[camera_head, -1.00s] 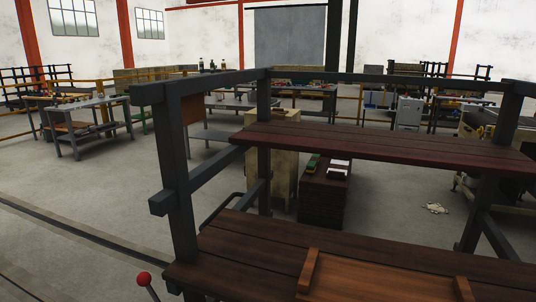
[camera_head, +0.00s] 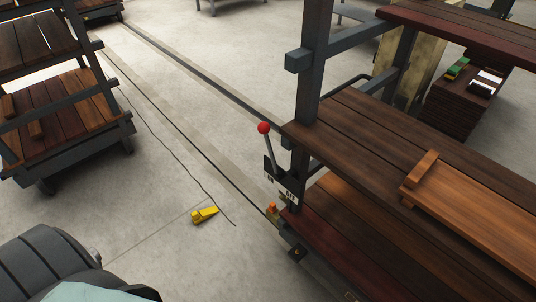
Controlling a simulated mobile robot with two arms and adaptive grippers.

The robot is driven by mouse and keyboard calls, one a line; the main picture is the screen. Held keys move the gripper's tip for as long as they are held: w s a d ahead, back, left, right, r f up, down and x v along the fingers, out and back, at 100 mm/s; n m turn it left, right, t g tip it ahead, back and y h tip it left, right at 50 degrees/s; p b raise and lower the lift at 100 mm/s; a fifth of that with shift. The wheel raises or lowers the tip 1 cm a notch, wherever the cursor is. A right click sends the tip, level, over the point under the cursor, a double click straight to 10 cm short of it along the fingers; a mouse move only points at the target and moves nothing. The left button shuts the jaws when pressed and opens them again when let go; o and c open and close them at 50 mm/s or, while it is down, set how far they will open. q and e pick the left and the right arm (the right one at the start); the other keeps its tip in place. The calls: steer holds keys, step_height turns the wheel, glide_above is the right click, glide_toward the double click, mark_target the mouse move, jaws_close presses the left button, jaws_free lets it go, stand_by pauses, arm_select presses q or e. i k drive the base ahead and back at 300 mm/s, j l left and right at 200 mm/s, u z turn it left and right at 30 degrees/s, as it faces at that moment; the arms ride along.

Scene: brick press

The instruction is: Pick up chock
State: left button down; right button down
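A small yellow chock (camera_head: 204,215) lies on the concrete floor in the head view, left of the near rack cart and close to a thin dark line on the floor. It is clear of the cart, and nothing covers it. Neither of my grippers can be made out in the head view. A dark rounded part and a pale part at the lower left belong to my own body.
A rack cart with wooden shelves (camera_head: 380,141) fills the right side, with a red-knobbed lever (camera_head: 264,128) at its corner. Another wooden rack cart (camera_head: 62,147) stands at the upper left. Floor rails (camera_head: 190,78) run diagonally. The floor between the carts is open.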

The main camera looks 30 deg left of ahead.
mark_target(203, 213)
steer(key=u, duration=1.65)
steer(key=z, duration=1.75)
steer(key=u, duration=1.75)
steer(key=i+j+z, duration=0.45)
steer(key=j, duration=0.3)
steer(key=i+j+z, duration=0.25)
steer(key=i+j, duration=0.1)
steer(key=j, duration=0.1)
